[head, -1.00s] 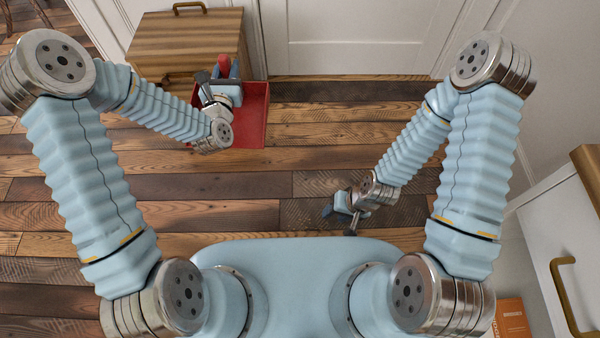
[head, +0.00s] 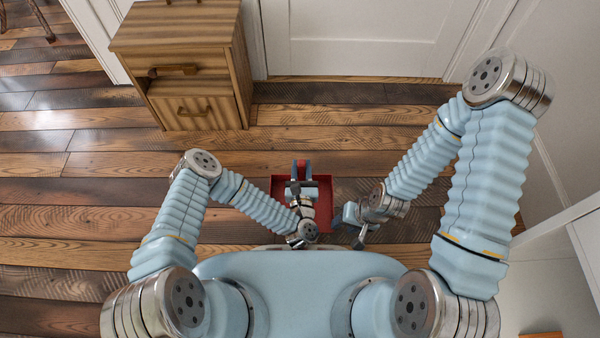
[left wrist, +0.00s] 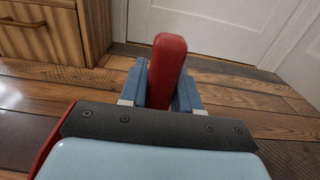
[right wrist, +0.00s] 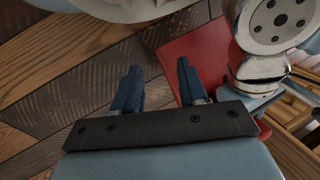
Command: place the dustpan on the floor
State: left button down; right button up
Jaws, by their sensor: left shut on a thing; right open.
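The red dustpan (head: 324,214) is in front of my body in the head view, partly hidden under my left gripper. My left gripper (head: 301,170) is shut on its upright red handle (left wrist: 167,70), which stands between the two blue fingers in the left wrist view. The flat red pan also shows in the right wrist view (right wrist: 195,58). I cannot tell whether the pan touches the floor (head: 120,222). My right gripper (head: 345,216) is open and empty, just right of the pan; its fingers (right wrist: 155,88) are apart in the right wrist view.
A wooden cabinet (head: 187,35) with brass handles stands at the back left. A white door (head: 365,35) is behind. A white drawer unit (head: 575,235) stands at the right edge. The plank floor is clear around the dustpan.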

pick_arm(q)
jog(key=w+f+b, duration=0.6)
jog(key=f, duration=0.1)
jog(key=w+f+b, duration=0.3)
jog(key=w+f, duration=0.1)
jog(key=shift+a+f, duration=0.15)
jog(key=shift+a, duration=0.05)
jog(key=c, duration=0.8)
grip_release()
